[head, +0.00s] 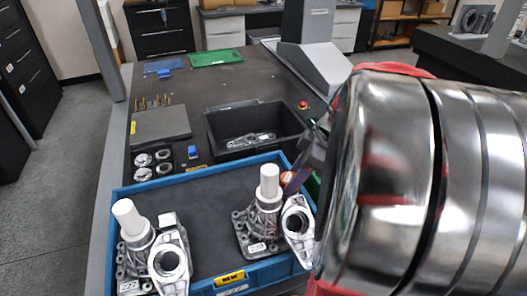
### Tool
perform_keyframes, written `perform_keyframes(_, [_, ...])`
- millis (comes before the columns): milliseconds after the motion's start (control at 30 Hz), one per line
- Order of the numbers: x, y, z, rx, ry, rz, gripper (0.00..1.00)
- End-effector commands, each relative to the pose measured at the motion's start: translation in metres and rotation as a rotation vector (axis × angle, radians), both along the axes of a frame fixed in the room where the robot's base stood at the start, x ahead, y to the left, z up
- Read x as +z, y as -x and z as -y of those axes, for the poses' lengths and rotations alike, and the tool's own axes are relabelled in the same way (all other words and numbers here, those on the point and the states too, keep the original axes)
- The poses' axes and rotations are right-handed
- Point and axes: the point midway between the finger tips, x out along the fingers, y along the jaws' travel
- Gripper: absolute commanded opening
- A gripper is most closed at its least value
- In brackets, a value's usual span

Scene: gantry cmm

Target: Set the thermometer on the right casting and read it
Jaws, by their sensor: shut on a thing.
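The right casting (257,222) stands in the right part of the blue tray (190,172), a grey metal part with a white cylinder upright on top and a small number label. The left casting (132,258) is alike and stands at the tray's front left. My gripper (301,176) is just right of the right casting's white cylinder, largely hidden behind my large shiny arm link. It is shut on a small orange and white thing, which looks like the thermometer (287,179). Most of it is hidden, and its display does not show. I cannot tell whether it touches the casting.
A black bin (224,132) with metal parts stands behind the tray. A grey box (160,125), round metal parts (142,160) and a green mat (215,57) lie on the table. A grey gantry column (303,30) rises behind. The tray's middle is bare.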

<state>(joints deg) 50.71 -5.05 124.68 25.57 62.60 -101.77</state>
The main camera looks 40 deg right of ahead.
Motion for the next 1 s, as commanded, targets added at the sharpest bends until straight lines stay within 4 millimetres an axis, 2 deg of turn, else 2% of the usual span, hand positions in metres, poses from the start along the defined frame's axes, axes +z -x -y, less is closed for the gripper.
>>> perform_keyframes(167, [-0.001,0.000,0.000,-0.001,0.000,0.000,0.14])
perform_keyframes(200, [-0.002,0.000,0.000,-0.001,-0.001,-0.001,0.42])
perform_keyframes(300, [-0.001,0.000,0.000,-0.001,0.000,0.000,0.49])
perform_keyframes(667, [0.002,0.001,0.001,0.000,0.001,0.001,0.49])
perform_keyframes(833, [0.017,0.005,0.005,-0.001,0.001,0.001,0.49])
perform_keyframes(1000, [0.043,0.013,0.012,-0.002,0.002,0.003,0.49])
